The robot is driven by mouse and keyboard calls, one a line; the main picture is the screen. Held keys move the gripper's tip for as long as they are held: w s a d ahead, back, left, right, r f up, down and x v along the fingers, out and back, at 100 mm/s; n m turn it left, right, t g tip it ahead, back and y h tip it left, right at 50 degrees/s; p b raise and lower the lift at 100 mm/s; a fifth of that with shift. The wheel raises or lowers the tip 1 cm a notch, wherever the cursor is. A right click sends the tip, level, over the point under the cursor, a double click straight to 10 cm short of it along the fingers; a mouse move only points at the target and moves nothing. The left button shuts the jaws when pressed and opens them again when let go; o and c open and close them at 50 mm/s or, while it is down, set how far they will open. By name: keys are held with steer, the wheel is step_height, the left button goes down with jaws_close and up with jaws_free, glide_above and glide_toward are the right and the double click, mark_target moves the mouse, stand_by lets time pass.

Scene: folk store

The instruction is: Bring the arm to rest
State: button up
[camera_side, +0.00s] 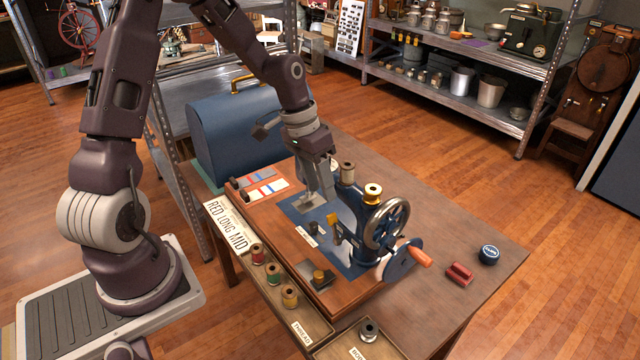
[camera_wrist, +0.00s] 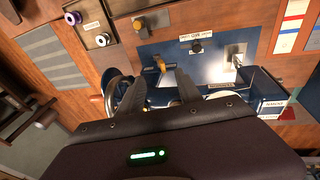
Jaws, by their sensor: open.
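My gripper (camera_side: 322,186) points down over the blue sewing machine (camera_side: 376,228) on the work table, close behind its head end. In the wrist view my gripper (camera_wrist: 172,84) shows two dark fingers with a gap between them. I cannot tell whether my fingers touch the machine.
A blue domed case (camera_side: 236,128) stands behind. A sign card (camera_side: 226,226) reads RED LONG MID. Red, green and gold spools lie in the thread tray (camera_side: 310,318). The table's back right (camera_side: 430,185) is clear.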

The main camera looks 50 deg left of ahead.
steer(key=s+d+r+t+y, duration=0.1)
steer(key=s+d+r+y, duration=0.1)
steer(key=s+r, duration=0.35)
steer(key=s+d+r+t+y, duration=0.1)
steer(key=s+d+r, duration=0.25)
steer(key=r, duration=0.35)
steer(key=s+d+r+t, duration=0.1)
steer(key=s+r, duration=0.1)
steer(key=s, duration=0.4)
steer(key=s+d+r+t, duration=0.1)
steer(key=s+r, duration=0.2)
steer(key=s, duration=0.4)
steer(key=shift+d+r+h, duration=0.25)
steer(key=shift+d+h, duration=0.05)
steer(key=shift+h, duration=0.1)
